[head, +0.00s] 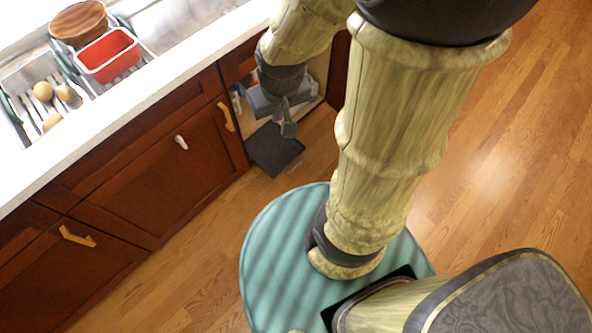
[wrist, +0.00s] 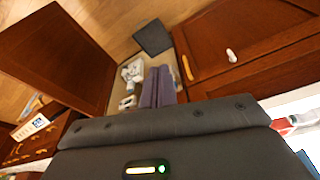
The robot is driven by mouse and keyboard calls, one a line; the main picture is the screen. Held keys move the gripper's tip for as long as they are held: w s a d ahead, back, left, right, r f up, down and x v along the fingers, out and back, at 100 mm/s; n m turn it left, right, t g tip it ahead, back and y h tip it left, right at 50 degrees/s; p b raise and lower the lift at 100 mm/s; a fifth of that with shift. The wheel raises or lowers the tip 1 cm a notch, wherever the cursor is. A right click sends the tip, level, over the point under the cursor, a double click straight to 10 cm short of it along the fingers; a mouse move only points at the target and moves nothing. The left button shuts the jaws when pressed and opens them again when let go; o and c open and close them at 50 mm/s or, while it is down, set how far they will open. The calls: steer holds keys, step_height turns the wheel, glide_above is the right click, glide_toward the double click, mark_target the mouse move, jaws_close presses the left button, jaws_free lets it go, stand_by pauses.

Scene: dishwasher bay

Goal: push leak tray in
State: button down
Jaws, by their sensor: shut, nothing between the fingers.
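The leak tray (head: 272,149) is a flat dark grey tray at the foot of the open cabinet. It sticks out over the wood floor, with a small handle at its outer edge. It also shows in the wrist view as a dark square (wrist: 153,38) at the top. My gripper (head: 289,130) appears above the tray's right side in the head view; I cannot tell whether it touches. In the wrist view its two purple-grey fingers (wrist: 158,72) lie together, shut and empty, pointing toward the cabinet opening. The tray's inner end is hard to make out.
Bottles (wrist: 130,72) stand inside the cabinet. An open brown door (wrist: 60,55) stands beside the opening; closed doors (head: 160,170) with handles line the other side. Wood floor (head: 190,245) is clear in front.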

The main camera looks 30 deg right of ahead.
steer(key=w+d+f+m+t+y+b, duration=0.1)
steer(key=w+d+f+m+b, duration=0.2)
steer(key=f+b, duration=1)
steer(key=w+d+f+m+t+y+b, duration=0.1)
steer(key=d+f+m+b, duration=0.5)
steer(key=f+b, duration=0.8)
steer(key=w+d+f+m+t+y+b, duration=0.1)
steer(key=d+f+b, duration=0.9)
steer(key=f, duration=3.1)
steer(key=w+m+t+b, duration=0.2)
steer(key=w+m+b, duration=0.1)
steer(key=w+b, duration=0.1)
steer(key=shift+f+m, duration=0.25)
steer(key=shift+m, duration=0.15)
steer(key=shift+d, duration=0.15)
steer(key=shift+b, duration=0.3)
steer(key=w+r+b+x, duration=0.1)
steer(key=b+x, duration=0.8)
steer(key=x, duration=0.4)
steer(key=shift+w+a+r, duration=0.2)
steer(key=shift+w+a, duration=0.05)
steer(key=shift+w, duration=0.1)
